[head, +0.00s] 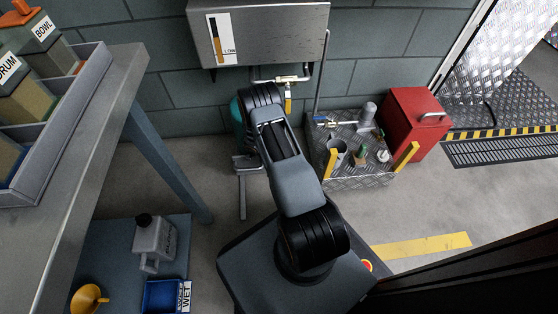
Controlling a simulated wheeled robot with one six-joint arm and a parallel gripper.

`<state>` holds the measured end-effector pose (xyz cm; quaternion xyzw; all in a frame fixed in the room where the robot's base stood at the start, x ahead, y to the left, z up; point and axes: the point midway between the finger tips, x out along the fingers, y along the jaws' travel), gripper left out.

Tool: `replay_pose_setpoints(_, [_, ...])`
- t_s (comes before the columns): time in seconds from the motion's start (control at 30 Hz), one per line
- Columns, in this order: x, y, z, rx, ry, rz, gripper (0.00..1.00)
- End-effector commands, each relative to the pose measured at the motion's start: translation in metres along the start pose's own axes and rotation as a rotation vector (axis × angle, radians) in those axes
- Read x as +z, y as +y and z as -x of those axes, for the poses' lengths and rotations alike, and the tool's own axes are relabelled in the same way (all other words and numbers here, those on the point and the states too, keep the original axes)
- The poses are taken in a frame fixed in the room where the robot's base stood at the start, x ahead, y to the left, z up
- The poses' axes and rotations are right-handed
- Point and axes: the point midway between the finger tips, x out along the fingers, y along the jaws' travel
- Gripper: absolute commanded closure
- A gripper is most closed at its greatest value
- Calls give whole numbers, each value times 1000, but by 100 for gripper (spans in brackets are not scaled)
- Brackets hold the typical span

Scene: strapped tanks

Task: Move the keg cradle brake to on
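A teal rounded body, perhaps the keg (237,112), shows in a narrow strip at the left of my arm, below the wall-mounted box. A grey metal frame, perhaps part of its cradle (243,162), stands on the floor there, with a bar reaching down toward me. Most of both is hidden behind my arm. I cannot make out a brake lever or its position. My arm reaches from my base toward the wall, and its far end bends out of sight in front of the teal body. My gripper is not visible.
A grey wall box (262,35) has a pipe and yellow-handled valve (288,104) below. A checker-plate stand (345,182) and red box (410,125) stand right. A grey bench (110,110) is left, with a jug (153,242) and funnel (88,298) below. Some floor is clear.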

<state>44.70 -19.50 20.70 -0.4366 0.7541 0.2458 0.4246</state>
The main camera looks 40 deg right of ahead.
Motion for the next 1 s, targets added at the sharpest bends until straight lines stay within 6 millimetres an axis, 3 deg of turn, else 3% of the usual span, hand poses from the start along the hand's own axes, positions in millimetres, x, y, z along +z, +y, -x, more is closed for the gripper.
replay_pose_setpoints(0.47, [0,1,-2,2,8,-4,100])
replay_pose_setpoints(0.5, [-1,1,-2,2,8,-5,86])
replay_pose_setpoints(0.77, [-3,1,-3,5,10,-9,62])
replay_pose_setpoints(1.0, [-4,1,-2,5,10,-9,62])
